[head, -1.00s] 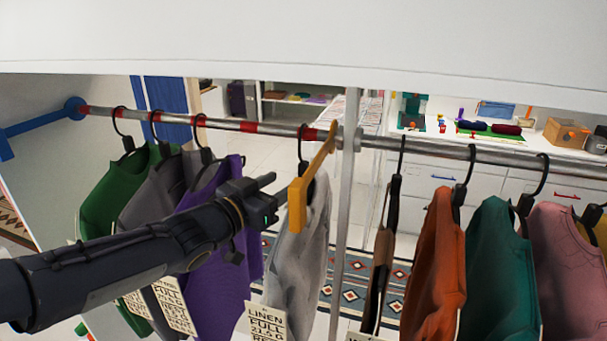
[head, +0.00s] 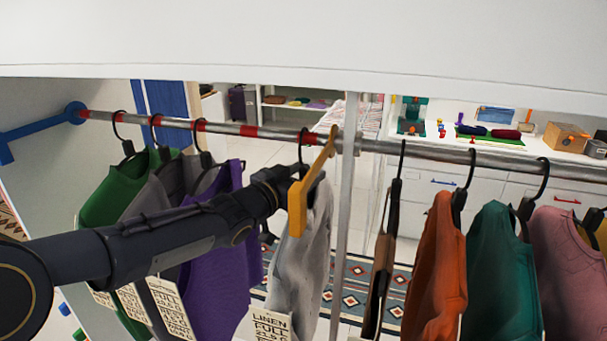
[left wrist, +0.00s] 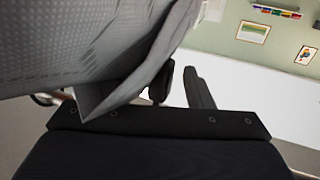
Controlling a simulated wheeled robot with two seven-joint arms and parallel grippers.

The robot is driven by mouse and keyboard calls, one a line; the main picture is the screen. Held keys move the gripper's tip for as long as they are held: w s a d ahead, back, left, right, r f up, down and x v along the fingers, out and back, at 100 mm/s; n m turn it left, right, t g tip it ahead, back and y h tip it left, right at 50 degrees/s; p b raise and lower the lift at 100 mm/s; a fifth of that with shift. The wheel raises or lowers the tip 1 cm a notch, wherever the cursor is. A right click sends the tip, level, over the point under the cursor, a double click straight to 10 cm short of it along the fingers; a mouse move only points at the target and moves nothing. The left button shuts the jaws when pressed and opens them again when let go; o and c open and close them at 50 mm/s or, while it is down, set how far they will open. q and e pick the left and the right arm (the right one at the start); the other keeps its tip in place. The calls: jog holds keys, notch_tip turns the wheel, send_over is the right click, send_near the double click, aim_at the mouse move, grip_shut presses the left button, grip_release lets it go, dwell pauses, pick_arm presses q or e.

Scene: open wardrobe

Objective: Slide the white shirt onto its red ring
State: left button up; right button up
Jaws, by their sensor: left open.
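The white shirt (head: 300,262) hangs from a dark hanger on the rail, left of the grey upright post, with a paper tag at its lower left. Its hook (head: 301,150) crosses the rail by a red band (head: 311,139); I cannot tell if it sits exactly on it. Another red band (head: 249,131) to the left is bare. My left gripper (head: 287,182) is at the top of the white shirt's hanger, its fingertips partly hidden. In the left wrist view its fingers (left wrist: 180,82) are apart, with pale grey cloth (left wrist: 95,50) close on the left.
A yellow bracket (head: 298,210) hangs right beside my left gripper, near the post (head: 346,200). Purple (head: 220,250), grey and green shirts hang to the left. The white wardrobe top runs above the rail.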

pick_arm(q)
jog(key=c, duration=0.9)
jog(key=shift+o, duration=0.2)
jog(key=shift+r, duration=0.1)
jog(key=shift+w+a+r+p, duration=0.1)
jog(key=shift+w+a+p, duration=0.05)
jog(key=shift+a+p, duration=0.35)
jog(key=shift+w+a+r+p, duration=0.1)
jog(key=shift+w+a+p, duration=0.05)
jog(key=shift+a+p, duration=0.3)
jog(key=a+p, duration=0.1)
jog(key=w+a+p, duration=0.1)
jog(key=a+p, duration=0.3)
jog(key=shift+w+a+f, duration=0.1)
jog(key=shift+w+a, duration=0.1)
jog(key=shift+w, duration=0.2)
jog(key=shift+w+a+f, duration=0.1)
jog(key=shift+w+a, duration=0.15)
jog(key=shift+a, duration=0.55)
jog(key=shift+w+a+f, duration=0.1)
jog(key=shift+w+a, duration=0.15)
jog(key=shift+a, duration=0.5)
jog(key=o, duration=0.4)
jog(key=shift+a, duration=0.2)
jog(key=o, duration=0.5)
jog(key=shift+d, duration=0.1)
